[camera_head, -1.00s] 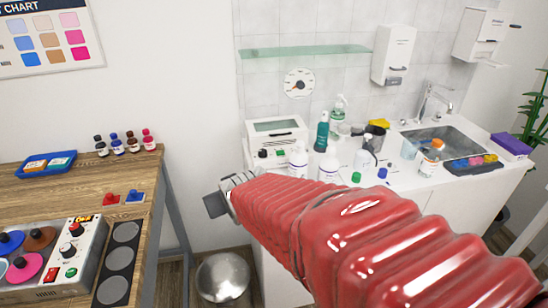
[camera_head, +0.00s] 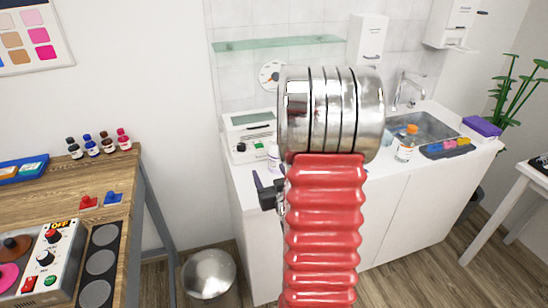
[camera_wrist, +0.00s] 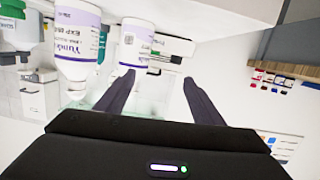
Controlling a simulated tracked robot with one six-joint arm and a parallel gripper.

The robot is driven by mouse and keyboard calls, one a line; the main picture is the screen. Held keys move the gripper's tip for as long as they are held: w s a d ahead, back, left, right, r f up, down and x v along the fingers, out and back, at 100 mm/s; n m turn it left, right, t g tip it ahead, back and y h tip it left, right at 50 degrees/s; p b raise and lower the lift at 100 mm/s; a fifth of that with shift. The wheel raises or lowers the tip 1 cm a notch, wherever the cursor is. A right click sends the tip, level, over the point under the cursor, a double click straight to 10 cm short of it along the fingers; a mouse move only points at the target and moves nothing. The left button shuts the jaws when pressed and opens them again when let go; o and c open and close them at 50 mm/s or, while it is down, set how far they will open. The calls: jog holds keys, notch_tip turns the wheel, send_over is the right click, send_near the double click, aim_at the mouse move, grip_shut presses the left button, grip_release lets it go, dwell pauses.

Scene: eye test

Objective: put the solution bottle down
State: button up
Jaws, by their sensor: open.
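My gripper (camera_head: 268,193) is in front of the counter's left part, beside my red arm. In the wrist view, my gripper (camera_wrist: 158,90) has its two dark fingers apart, with no object held between them. The wrist picture is upside down. Two white bottles with purple labels, one nearer (camera_wrist: 78,42) and one farther (camera_wrist: 136,42), stand beyond the fingers at the left. The farther one is near the left fingertip; I cannot tell if they touch. A white bottle (camera_head: 273,157) shows at the arm's left edge. I cannot tell which is the solution bottle.
The white counter (camera_head: 405,185) holds a white device (camera_head: 250,135), an orange-capped bottle (camera_head: 406,146), a sink (camera_head: 422,127) and a dark tray (camera_head: 436,151). My arm hides its middle. A wooden table (camera_head: 60,205) stands left, a metal bin (camera_head: 208,273) between them.

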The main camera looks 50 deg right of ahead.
jog(key=shift+m+t+h, duration=0.5)
jog(key=shift+m+h, duration=0.1)
jog(key=shift+h, duration=0.2)
jog(key=s+d, duration=0.1)
jog(key=s+d+f, duration=0.2)
jog(key=s, duration=0.1)
jog(key=shift+d, duration=0.1)
jog(key=shift+s+d, duration=0.2)
jog(key=shift+s, duration=0.25)
